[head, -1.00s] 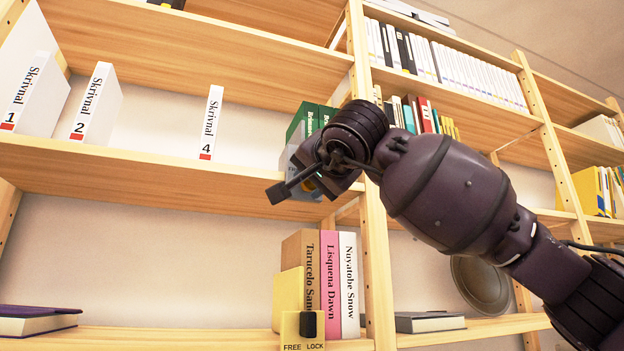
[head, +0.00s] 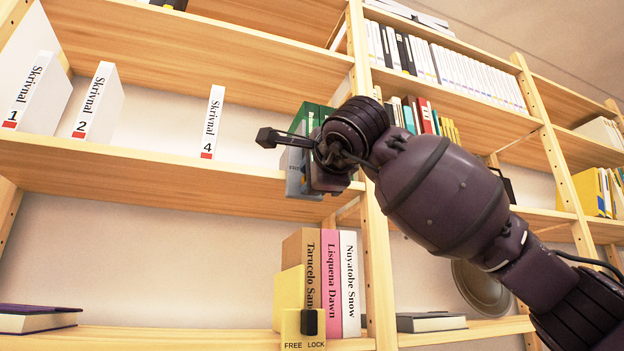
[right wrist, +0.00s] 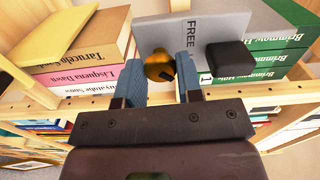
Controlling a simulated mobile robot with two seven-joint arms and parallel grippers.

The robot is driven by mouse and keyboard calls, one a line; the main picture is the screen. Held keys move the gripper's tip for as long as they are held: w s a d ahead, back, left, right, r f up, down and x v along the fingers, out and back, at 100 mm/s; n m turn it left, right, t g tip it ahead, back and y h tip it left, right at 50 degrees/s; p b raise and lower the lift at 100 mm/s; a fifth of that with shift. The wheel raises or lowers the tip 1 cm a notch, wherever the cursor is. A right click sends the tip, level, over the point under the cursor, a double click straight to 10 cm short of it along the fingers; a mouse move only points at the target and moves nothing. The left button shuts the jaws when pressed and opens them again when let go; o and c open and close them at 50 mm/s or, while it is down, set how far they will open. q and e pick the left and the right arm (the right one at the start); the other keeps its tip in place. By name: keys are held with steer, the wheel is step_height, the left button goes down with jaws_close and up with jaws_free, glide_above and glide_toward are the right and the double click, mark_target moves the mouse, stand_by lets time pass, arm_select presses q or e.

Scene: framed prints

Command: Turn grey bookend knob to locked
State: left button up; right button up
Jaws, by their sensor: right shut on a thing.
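The grey bookend (head: 297,182) stands at the right end of the middle shelf, against green books, mostly behind my right wrist in the head view. In the right wrist view its grey face (right wrist: 212,28) shows the word FREE; any other label is hidden. A black block (right wrist: 232,58) sticks out from this face, to the right of my fingers. My right gripper (right wrist: 160,75) is shut on a small gold-brown round piece (right wrist: 158,65) by the bookend. I cannot tell how this piece joins the bookend. My left gripper is not in view.
A yellow bookend (head: 292,329) marked FREE and LOCK, with a black knob, stands on the lower shelf beside three books (head: 330,285). White binders (head: 95,110) stand left on the middle shelf. A shelf upright (head: 376,240) is close beside my arm.

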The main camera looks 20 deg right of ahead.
steer(key=shift+m, duration=0.4)
steer(key=o, duration=0.9)
steer(key=shift+s, duration=0.1)
steer(key=s, duration=0.5)
steer(key=s+b, duration=0.1)
steer(key=s, duration=0.4)
steer(key=shift+s+d, duration=0.2)
steer(key=shift+s, duration=0.15)
